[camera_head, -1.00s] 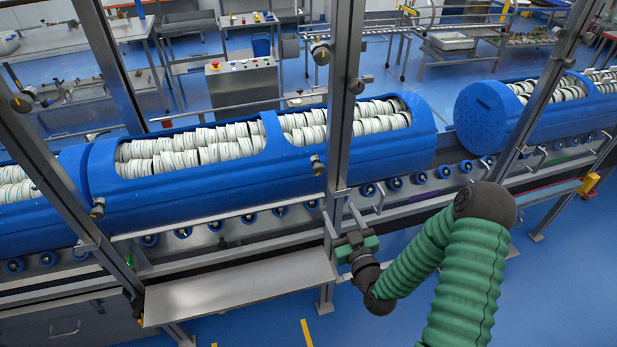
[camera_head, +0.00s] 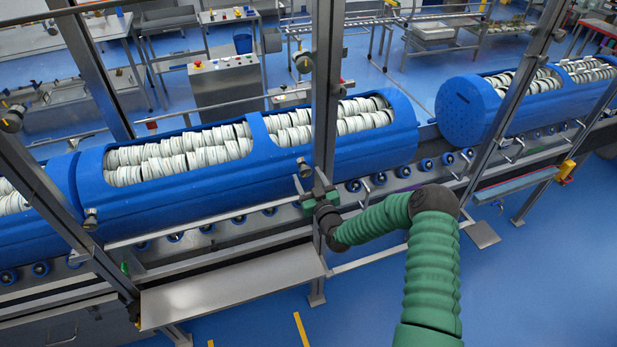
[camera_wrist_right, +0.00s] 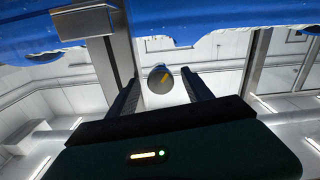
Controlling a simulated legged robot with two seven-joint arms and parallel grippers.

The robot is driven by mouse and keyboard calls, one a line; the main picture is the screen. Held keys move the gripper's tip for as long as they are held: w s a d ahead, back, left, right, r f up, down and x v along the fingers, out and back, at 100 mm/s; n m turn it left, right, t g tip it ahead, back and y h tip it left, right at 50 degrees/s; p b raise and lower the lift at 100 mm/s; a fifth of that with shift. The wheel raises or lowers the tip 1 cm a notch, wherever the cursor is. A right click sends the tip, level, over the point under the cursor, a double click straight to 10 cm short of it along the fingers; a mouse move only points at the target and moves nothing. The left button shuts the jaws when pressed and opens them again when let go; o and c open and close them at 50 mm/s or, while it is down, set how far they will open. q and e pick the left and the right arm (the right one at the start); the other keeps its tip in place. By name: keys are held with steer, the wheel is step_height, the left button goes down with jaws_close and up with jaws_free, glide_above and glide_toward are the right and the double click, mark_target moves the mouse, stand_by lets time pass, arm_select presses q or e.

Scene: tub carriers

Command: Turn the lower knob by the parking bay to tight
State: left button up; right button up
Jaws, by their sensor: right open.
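The lower knob (camera_head: 304,167) is a small dark round knob on the middle metal post by the blue tubs. In the right wrist view the knob (camera_wrist_right: 156,82) shows a dark round face with a slanted yellow mark. My right gripper (camera_head: 314,184) is just below and in front of this knob in the head view. In the wrist view my right gripper (camera_wrist_right: 159,79) is open, with the knob seen between its two fingers. I cannot tell whether the fingers touch it. My left gripper is not in view.
An upper knob (camera_head: 304,63) sits higher on the same post (camera_head: 327,90). A blue tub (camera_head: 200,200) full of white discs lies behind the post on rollers. A grey shelf (camera_head: 225,287) lies at lower left. More knobs are on the left post (camera_head: 45,195).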

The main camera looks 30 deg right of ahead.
jaws_close()
stand_by(0.3)
